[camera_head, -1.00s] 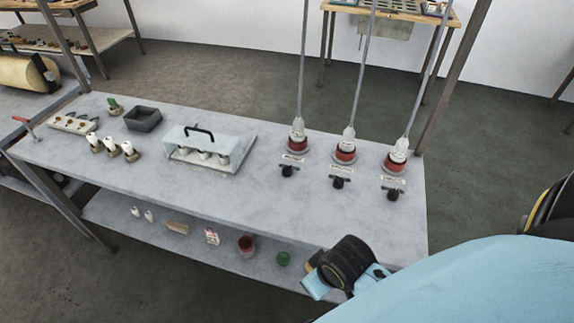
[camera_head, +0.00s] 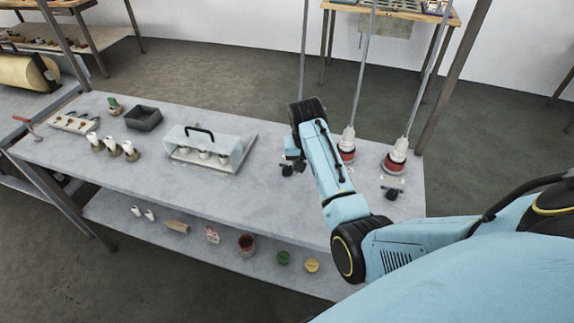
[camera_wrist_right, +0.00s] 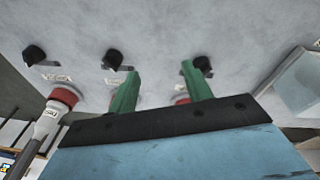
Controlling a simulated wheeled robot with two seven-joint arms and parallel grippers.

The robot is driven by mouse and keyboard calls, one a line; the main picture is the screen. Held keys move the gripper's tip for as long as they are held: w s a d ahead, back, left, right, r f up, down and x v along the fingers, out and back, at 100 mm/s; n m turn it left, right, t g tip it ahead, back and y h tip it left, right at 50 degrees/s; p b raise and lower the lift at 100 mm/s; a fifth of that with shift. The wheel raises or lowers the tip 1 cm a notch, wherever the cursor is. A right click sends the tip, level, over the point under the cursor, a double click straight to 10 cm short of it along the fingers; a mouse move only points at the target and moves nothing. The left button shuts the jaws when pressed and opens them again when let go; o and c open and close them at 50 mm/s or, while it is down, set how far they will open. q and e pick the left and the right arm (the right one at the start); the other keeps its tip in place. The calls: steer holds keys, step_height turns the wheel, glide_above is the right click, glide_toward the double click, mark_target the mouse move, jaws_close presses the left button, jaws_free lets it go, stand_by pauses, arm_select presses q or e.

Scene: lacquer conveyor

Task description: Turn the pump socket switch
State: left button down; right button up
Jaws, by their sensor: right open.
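Three sockets with red collars stand at the table's right end, each with a black switch and small label in front. I cannot read which label says pump. In the head view I see the left switch (camera_head: 286,169) and right switch (camera_head: 391,193); my arm hides the middle one. My right gripper (camera_head: 293,155) is low over the left switch. In the right wrist view its green fingers (camera_wrist_right: 160,70) are open and empty. The left socket's switch (camera_wrist_right: 204,65) is just beside one fingertip; the middle switch (camera_wrist_right: 113,58) is near the other. Contact is unclear. My left gripper is out of view.
Grey cables rise from the plugs (camera_head: 398,150). A clear-sided cover with a black handle (camera_head: 200,150) stands left of the gripper. A grey bin (camera_head: 143,118) and white-topped pieces (camera_head: 112,146) are farther left. The table's front middle is clear.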

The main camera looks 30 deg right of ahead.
step_height(320, 180, up, 6)
steer(key=m+y, duration=0.2)
glide_above(287, 166)
steer(key=shift+g, duration=0.4)
step_height(287, 166, down, 12)
steer(key=b, duration=0.3)
steer(key=shift+f, duration=0.1)
steer(key=shift+c, duration=0.4)
steer(key=c, duration=0.9)
